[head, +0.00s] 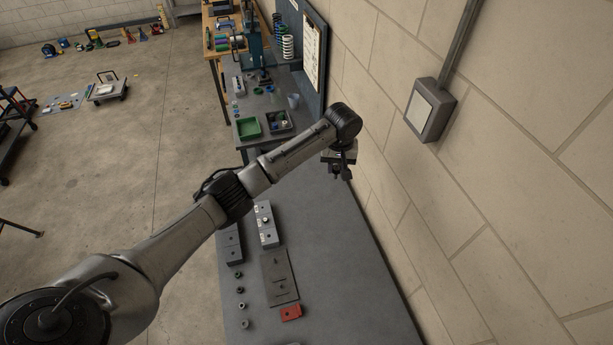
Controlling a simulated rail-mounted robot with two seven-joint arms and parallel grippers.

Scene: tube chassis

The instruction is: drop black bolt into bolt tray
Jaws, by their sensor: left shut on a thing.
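My left gripper (345,175) hangs from the end of my left arm over the far right part of the grey table, near the wall. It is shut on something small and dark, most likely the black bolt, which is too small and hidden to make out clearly. A green tray (248,129) and a dark tray (291,126) with small parts in it stand on the bench beyond the arm. I cannot tell for sure which is the bolt tray. The gripper is to the right of both and nearer to me. My right gripper is not in view.
On the grey table (335,235) lie a light block with holes (265,225), a grey block (233,245), a flat plate (280,277), a red part (291,312) and several small round parts (242,306). A wall box (430,110) juts out at right. The table's right side is clear.

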